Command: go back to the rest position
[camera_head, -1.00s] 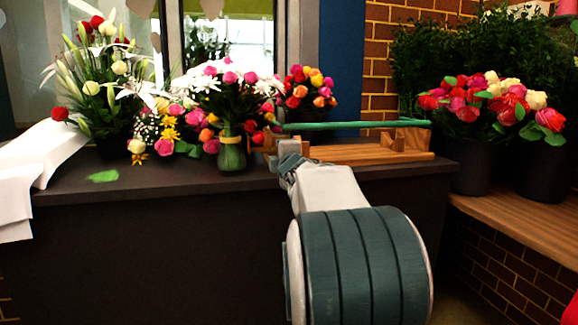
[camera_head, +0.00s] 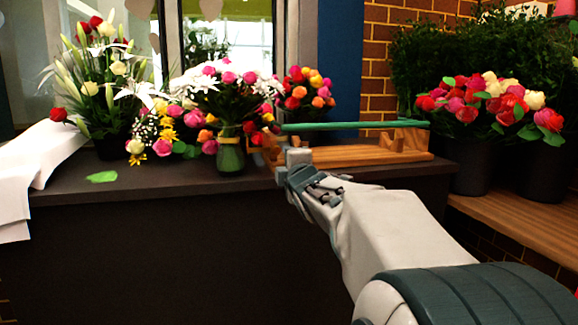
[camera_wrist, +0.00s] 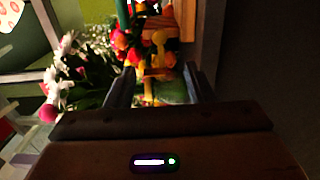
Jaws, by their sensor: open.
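My gripper (camera_head: 296,160) is at the counter's front edge, in front of the left end of a wooden stand (camera_head: 365,154) and right of a green glass vase (camera_head: 230,155) with a yellow band. In the wrist view, which is turned sideways, the two fingers of my gripper (camera_wrist: 160,88) are apart. The green vase (camera_wrist: 174,92) shows beyond them through the gap. I see nothing held.
The dark counter (camera_head: 150,188) carries a green leaf (camera_head: 102,177), white paper (camera_head: 35,170) and other bouquets. A green stem (camera_head: 350,126) lies across the wooden stand. Black buckets of roses (camera_head: 472,170) stand on a wooden bench at the right.

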